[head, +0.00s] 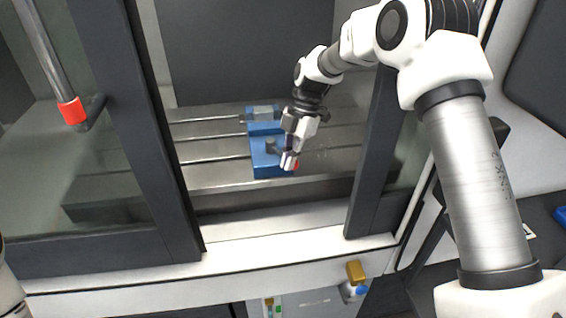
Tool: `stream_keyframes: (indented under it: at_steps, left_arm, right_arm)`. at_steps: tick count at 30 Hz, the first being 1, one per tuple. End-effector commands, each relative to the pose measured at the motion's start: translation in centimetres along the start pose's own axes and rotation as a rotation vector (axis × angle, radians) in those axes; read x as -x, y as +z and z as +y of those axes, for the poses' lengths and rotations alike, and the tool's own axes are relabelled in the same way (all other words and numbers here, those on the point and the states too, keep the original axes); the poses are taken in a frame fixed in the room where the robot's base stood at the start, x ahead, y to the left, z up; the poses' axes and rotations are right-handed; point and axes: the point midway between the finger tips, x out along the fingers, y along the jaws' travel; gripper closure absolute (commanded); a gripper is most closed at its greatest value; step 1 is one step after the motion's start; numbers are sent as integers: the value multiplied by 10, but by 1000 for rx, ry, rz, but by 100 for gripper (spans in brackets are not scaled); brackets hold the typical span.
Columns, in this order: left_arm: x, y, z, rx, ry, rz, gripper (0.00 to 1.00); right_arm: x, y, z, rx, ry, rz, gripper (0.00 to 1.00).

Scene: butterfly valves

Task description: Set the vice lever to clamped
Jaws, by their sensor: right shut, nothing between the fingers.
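A blue vice (263,158) sits on the grey slotted machine table inside the enclosure. The rest of the lever is hidden behind my right gripper. My right gripper (289,163) is shut and points down at the vice's right side, right by the red part. I cannot tell whether they touch. My left gripper is not in view; only a bit of my left arm shows at the lower left edge.
The slotted table (205,150) is bare left of the vice. The dark door frame (135,130) with a red-banded handle (72,111) stands left, and another dark post (372,165) right. A white sill (250,252) crosses in front, with a yellow-brown part (355,270) below it.

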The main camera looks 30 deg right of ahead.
Motion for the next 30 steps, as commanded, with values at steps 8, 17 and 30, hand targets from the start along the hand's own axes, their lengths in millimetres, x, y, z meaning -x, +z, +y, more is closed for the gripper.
stream_keyframes:
  at_steps: [8, 17, 30]
  left_arm:
    - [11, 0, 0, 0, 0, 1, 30]
    - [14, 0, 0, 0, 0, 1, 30]
    - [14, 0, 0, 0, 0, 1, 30]
  right_arm:
    - [7, 17, 2, 154, -57, 0, 100]
    - [9, 24, 1, 221, -82, 0, 100]
    - [9, 25, 1, 225, -81, -2, 100]
